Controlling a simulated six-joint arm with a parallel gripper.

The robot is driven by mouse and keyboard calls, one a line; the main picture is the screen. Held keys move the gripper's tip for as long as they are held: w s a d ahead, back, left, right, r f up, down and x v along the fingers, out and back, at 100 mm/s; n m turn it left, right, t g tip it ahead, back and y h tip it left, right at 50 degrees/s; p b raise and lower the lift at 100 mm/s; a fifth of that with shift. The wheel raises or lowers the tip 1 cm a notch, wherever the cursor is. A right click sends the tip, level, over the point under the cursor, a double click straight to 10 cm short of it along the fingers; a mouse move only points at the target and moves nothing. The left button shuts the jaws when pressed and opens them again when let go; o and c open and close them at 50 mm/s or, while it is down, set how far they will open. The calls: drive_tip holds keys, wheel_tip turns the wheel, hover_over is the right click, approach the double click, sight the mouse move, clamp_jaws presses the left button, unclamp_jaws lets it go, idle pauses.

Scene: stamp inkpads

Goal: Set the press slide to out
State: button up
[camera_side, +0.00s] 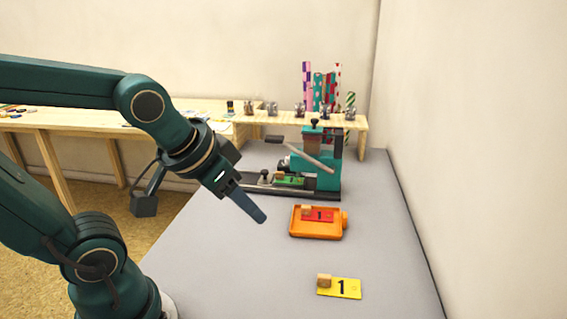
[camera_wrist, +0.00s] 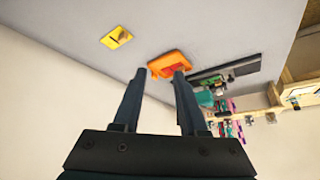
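The teal press (camera_side: 327,172) stands on a dark base at the back of the grey table, with a lever (camera_side: 305,152) slanting across it. A dark press slide (camera_side: 255,190) runs low along its front left, with a small knob (camera_side: 264,176) and a green card (camera_side: 291,181) by it. I cannot tell the slide's exact position. The dark base also shows in the wrist view (camera_wrist: 208,75). My gripper (camera_side: 262,218) hangs above the table, left of the orange tray and apart from the press. In the wrist view its fingers (camera_wrist: 158,72) are spread and empty.
An orange tray (camera_side: 318,237) holds a red card (camera_side: 320,216) in front of the press. A yellow card (camera_side: 345,289) with a wooden block (camera_side: 324,281) lies nearer. A wooden shelf (camera_side: 290,118) with small metal items stands behind. A wall bounds the right. The table's left middle is clear.

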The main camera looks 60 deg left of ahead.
drive_tip(key=w+a+n+t+y, duration=0.1)
drive_tip(key=w+a+n+y, duration=0.1)
drive_tip(key=w+a, duration=0.7)
drive_tip(key=n+t+y, duration=0.1)
drive_tip(key=t+y, duration=0.1)
drive_tip(key=t, duration=0.3)
approach(264, 171)
drive_tip(key=w, duration=0.2)
drive_tip(key=shift+w+a+f, duration=0.3)
drive_tip(key=shift+w+a, duration=0.05)
drive_tip(key=shift+a+f+n, duration=0.25)
drive_tip(key=shift+f+n, duration=0.05)
drive_tip(key=shift+f, duration=0.05)
drive_tip(key=shift+x, duration=2.45)
clamp_jaws()
